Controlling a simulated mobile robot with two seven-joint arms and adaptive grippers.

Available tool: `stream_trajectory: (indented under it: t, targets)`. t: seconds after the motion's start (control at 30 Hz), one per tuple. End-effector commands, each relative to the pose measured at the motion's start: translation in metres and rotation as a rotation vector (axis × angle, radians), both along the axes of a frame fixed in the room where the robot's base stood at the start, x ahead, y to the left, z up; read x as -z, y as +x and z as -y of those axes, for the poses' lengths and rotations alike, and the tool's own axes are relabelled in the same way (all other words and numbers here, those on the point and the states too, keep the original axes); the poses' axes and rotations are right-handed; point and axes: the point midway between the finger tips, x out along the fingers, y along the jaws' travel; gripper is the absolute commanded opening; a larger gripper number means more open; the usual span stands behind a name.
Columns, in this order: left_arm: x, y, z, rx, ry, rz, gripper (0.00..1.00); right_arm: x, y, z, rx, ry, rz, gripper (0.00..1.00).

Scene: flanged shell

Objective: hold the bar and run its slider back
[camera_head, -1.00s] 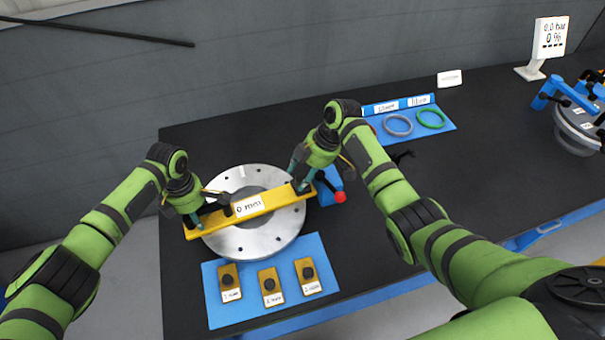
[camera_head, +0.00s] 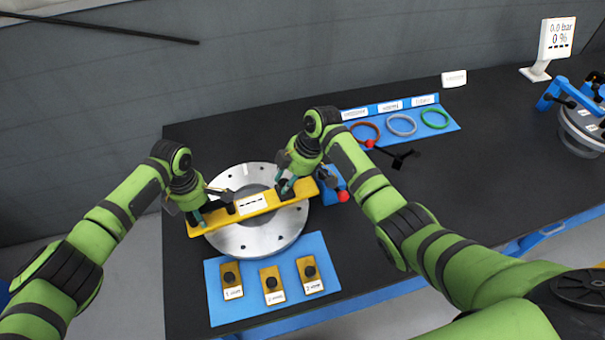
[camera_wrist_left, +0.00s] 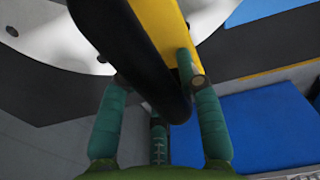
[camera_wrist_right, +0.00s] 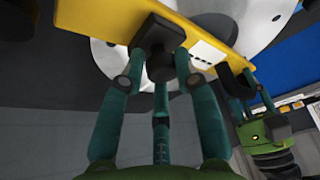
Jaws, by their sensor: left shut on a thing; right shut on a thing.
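The yellow bar (camera_head: 268,201) lies across the silver flanged disc (camera_head: 250,240), with a white label plate (camera_head: 252,204) near its middle. My left gripper (camera_head: 197,219) is shut on the black handle (camera_wrist_left: 135,60) at the bar's left end. My right gripper (camera_head: 284,192) is shut on the knob of the black slider (camera_wrist_right: 155,40), right of the label plate and short of the bar's right end. The knob sits between the fingers in the right wrist view. The fingers partly hide the slider in the head view.
A blue mat (camera_head: 218,300) in front holds several small yellow blocks with black knobs. A blue tray (camera_head: 450,126) behind holds coloured rings. A display (camera_head: 556,40) stands far right. The right-hand table is mostly clear.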

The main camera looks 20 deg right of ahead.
Motion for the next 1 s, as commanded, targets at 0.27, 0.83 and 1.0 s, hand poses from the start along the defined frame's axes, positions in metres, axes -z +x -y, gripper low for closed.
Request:
stream_trajectory:
  t: [0.27,0.83,1.0]
  targets:
    - [0.007,-0.005,-0.001,0.0,0.004,-0.01,0.0,0.0,-0.002,-0.017,-0.003,0.008,-0.001,0.0]
    - [0.007,-0.004,-0.001,0.0,0.003,-0.01,0.0,-0.002,-0.002,-0.013,-0.001,0.004,0.001,0.53]
    - [0.007,-0.004,-0.001,0.0,0.003,-0.01,0.0,-0.023,-0.004,-0.004,0.0,0.002,0.005,0.53]
